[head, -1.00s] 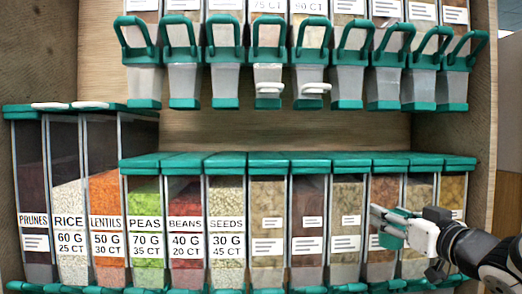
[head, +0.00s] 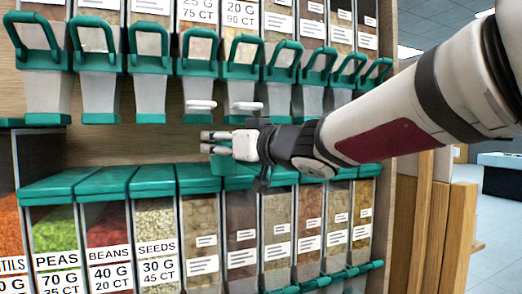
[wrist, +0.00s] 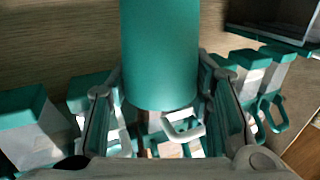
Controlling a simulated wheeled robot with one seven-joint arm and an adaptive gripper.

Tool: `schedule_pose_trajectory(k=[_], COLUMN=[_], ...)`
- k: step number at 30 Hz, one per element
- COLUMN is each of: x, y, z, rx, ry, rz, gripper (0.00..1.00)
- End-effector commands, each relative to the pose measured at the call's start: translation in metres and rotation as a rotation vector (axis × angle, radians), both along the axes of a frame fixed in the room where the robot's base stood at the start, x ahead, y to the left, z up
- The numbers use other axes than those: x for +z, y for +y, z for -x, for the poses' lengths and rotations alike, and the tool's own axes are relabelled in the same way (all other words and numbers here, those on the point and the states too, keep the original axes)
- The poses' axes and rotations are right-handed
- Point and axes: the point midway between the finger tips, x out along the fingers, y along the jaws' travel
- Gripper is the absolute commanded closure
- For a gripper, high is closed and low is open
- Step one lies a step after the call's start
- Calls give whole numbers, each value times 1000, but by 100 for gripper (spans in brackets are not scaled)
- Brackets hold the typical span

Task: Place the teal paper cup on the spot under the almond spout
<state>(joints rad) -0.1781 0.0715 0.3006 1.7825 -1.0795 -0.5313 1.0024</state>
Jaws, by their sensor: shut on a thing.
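The teal paper cup (wrist: 160,50) fills the middle of the wrist view, between the two fingers of my gripper (wrist: 162,85). My gripper is shut on it. In the head view my gripper (head: 210,142) points left, between the upper spouts and the lower bins. A teal patch (head: 222,165) just below the fingers looks like the cup, mostly hidden by the gripper. Upper dispensers with teal handles hang above; one label reads 20 G, 90 CT (head: 242,14). I cannot read which spout is almond, and the spot under it is not clearly visible.
Lower bins with teal lids stand below my gripper, including peas (head: 56,240), beans (head: 107,240) and seeds (head: 156,240). White pieces (head: 200,104) sit at two upper spouts, close above my gripper. A wooden side panel (head: 425,220) bounds the shelf at right.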

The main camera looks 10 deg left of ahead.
Motion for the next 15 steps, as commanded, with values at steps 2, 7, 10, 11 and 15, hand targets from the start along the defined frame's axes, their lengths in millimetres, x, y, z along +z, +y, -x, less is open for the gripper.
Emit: schedule_pose_trajectory(k=[2,7,10,11,15], x=[0,0,0,1,0], y=[18,47,57,59,65], z=[-11,-32,-40,-42,-47], rx=[5,3,1,1,1], ry=[2,1,1,0,-1], rz=[-1,-1,-1,0,1], gripper=[66,66,66,66,66])
